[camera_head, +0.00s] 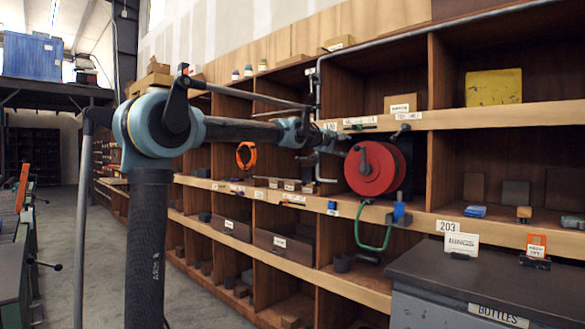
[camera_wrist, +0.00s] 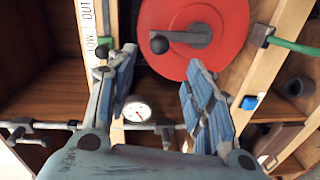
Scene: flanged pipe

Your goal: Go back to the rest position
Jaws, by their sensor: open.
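My gripper (camera_wrist: 162,60) is open in the wrist view, its two blue-padded fingers spread apart with nothing held between them. A round white dial gauge (camera_wrist: 137,112) and a grey pipe (camera_wrist: 60,126) show behind the fingers. In the head view my arm reaches right from its column, and my gripper (camera_head: 330,141) is in front of the shelves, just left of a red reel (camera_head: 372,167). The reel (camera_wrist: 190,30) also shows beyond the fingertips in the wrist view, with a black crank and knob. The fingers' exact shape is too small to tell in the head view.
Wooden shelving (camera_head: 275,222) lines the right side, close to my arm. A grey pipe (camera_head: 318,90) runs along its upper part. A green hose (camera_head: 372,246) hangs below the reel. A dark-topped cabinet (camera_head: 490,280) stands front right. Grey floor (camera_head: 65,225) is open at left.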

